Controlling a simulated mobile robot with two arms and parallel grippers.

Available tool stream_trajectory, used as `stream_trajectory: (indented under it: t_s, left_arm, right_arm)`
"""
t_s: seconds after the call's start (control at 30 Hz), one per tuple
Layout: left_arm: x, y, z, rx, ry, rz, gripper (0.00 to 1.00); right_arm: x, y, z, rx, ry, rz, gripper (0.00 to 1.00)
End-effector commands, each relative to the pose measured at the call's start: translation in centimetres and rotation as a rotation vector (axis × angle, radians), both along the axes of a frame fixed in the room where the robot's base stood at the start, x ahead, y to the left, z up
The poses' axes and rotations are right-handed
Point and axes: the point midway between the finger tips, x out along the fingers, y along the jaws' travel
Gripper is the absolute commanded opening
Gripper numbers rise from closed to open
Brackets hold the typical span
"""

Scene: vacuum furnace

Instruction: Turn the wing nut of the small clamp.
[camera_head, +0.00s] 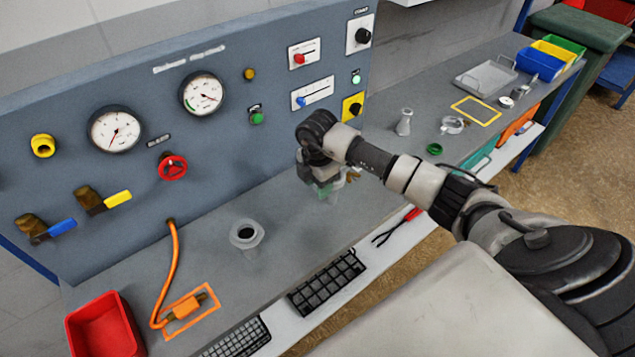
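My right arm reaches in from the right. Its gripper (326,188) points down over the middle of the bench, and its fingers are too small and blurred to tell open from shut. A small brass-coloured piece (352,175) shows just right of the gripper; it may be the wing nut of the small clamp, but I cannot tell. Whatever is under the gripper is mostly hidden by it. A metal ring-shaped part (453,125) lies farther back on the bench. My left gripper is not in view.
The grey panel (225,125) with gauges, valves and knobs stands behind the bench. A grey round fitting (246,234) stands left of the gripper.

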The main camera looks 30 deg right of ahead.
Motion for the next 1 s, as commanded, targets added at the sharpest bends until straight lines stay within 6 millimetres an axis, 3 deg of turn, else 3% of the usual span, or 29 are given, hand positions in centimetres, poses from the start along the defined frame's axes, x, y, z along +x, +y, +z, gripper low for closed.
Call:
stream_trajectory:
  t_s: [0.37, 0.8, 1.0]
  left_arm:
    - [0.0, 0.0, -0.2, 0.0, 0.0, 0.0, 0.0]
    - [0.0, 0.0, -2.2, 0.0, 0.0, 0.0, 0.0]
    - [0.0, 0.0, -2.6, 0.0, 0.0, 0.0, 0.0]
  right_arm:
    - [0.1, 0.0, 0.5, 0.0, -0.001, 0.0, 0.48]
    - [0.1, 0.0, 8.3, -0.001, -0.005, 0.0, 0.48]
    - [0.1, -0.1, 10.5, 0.0, -0.002, -0.001, 0.48]
